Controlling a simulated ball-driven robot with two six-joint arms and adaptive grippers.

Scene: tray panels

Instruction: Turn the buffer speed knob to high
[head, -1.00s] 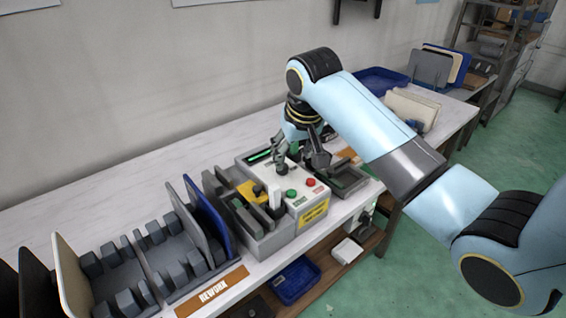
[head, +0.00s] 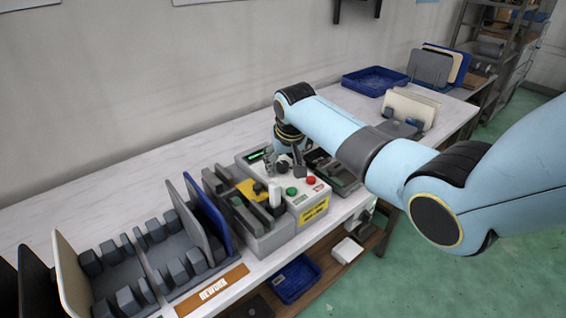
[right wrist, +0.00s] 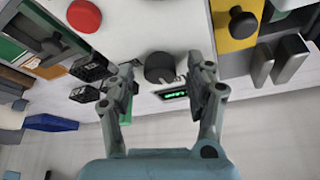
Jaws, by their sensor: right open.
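The buffer machine (head: 300,205) stands on the white bench, a grey box with a pale top panel. A black round knob (head: 283,167) is on that panel; it also shows in the right wrist view (right wrist: 160,66), just above a small green-lit display (right wrist: 173,94). I cannot read the knob's setting. My right gripper (head: 284,163) is over the panel at the knob. In the right wrist view my right gripper (right wrist: 162,76) is open, one finger on each side of the knob, with gaps visible. My left gripper is not in view.
A red button (head: 311,181) and a green button (head: 292,191) sit close to the knob. A yellow clamp part (head: 250,188) is left of it. A rack (head: 140,262) with upright panels stands at left, and a blue tray (head: 375,81) at the back right.

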